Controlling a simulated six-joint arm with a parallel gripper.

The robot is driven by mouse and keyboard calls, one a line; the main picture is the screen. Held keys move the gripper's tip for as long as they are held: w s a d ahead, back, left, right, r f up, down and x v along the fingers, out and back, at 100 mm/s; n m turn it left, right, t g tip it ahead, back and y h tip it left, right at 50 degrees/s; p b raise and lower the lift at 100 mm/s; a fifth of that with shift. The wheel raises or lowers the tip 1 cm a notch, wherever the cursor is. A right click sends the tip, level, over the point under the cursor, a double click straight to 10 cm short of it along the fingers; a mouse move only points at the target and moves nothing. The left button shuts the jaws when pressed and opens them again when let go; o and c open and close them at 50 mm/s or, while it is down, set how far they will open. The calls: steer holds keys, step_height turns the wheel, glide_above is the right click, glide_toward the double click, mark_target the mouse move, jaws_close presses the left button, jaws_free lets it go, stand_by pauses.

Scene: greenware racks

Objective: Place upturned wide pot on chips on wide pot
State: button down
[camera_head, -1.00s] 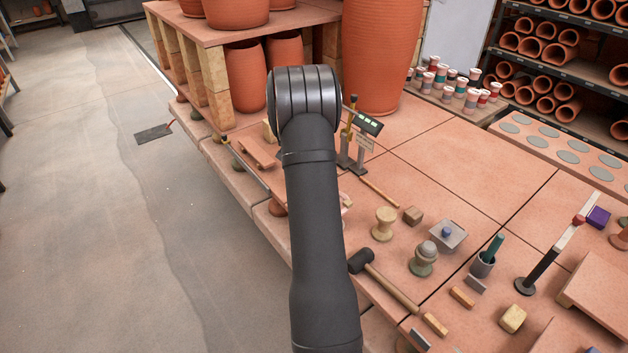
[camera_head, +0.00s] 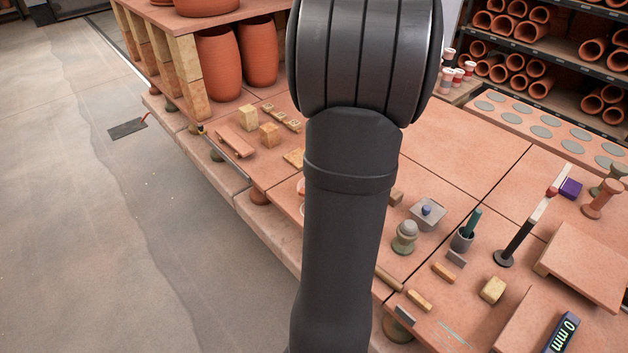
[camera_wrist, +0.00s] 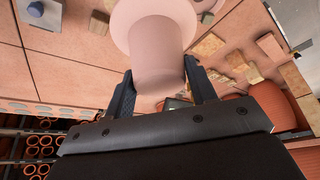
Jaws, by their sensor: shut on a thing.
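A pale pink pot (camera_wrist: 157,55) is between the two fingers of my gripper (camera_wrist: 160,88) in the wrist view, and the jaws are shut on it. A wider pale pink rim (camera_wrist: 122,32) shows around its far end. I cannot tell whether this rim is part of the held pot or belongs to something beneath. No chips and no second wide pot can be made out clearly. In the head view my arm covers the gripper and the pot; only a sliver of pink ware (camera_head: 301,187) shows at the arm's left edge.
Tan blocks (camera_head: 269,134) and a small plank (camera_head: 235,141) lie left of my arm. Right of it stand a grey-green stamp (camera_head: 405,237), a grey plate (camera_head: 428,214), a cup with a green tool (camera_head: 462,239) and a black stand (camera_head: 504,258). Tall red pots (camera_head: 258,52) stand behind.

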steer(key=w+a+f, duration=0.5)
steer(key=a+f, duration=0.5)
steer(key=f, duration=0.1)
steer(key=shift+a, duration=0.1)
steer(key=c, duration=0.6)
jaws_free()
steer(key=shift+f, duration=0.15)
steer(key=v, duration=1.2)
steer(key=shift+r, duration=0.25)
